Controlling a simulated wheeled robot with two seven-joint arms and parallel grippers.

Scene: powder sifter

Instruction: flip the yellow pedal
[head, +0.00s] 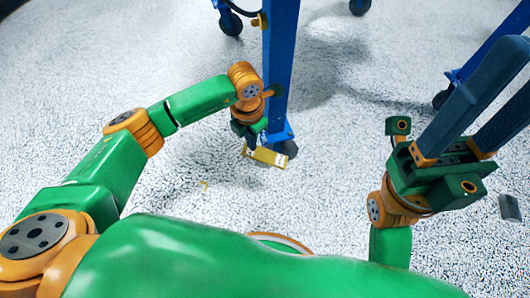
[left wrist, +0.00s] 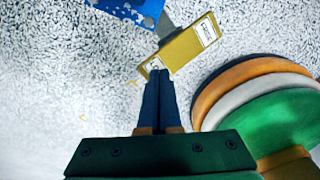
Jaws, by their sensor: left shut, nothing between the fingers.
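The yellow pedal (head: 268,156) is low at the foot of a blue leg in the head view. In the left wrist view the yellow pedal (left wrist: 183,47) is a flat plate with a white label at its upper right end, joined by a grey arm to a blue part. My left gripper (left wrist: 159,74) is shut and empty, its dark fingertips over the pedal's lower left end; I cannot tell whether they touch. In the head view my left gripper (head: 250,144) is beside the leg and partly hidden. My right gripper (head: 516,84) is raised at the right, fingers apart, away from the pedal.
The blue leg (head: 281,70) stands on a caster just behind the pedal. Another blue leg (head: 487,48) with a caster is at the upper right. More casters (head: 230,22) are at the top. A small grey object (head: 510,207) lies at the right. The speckled floor is mostly clear.

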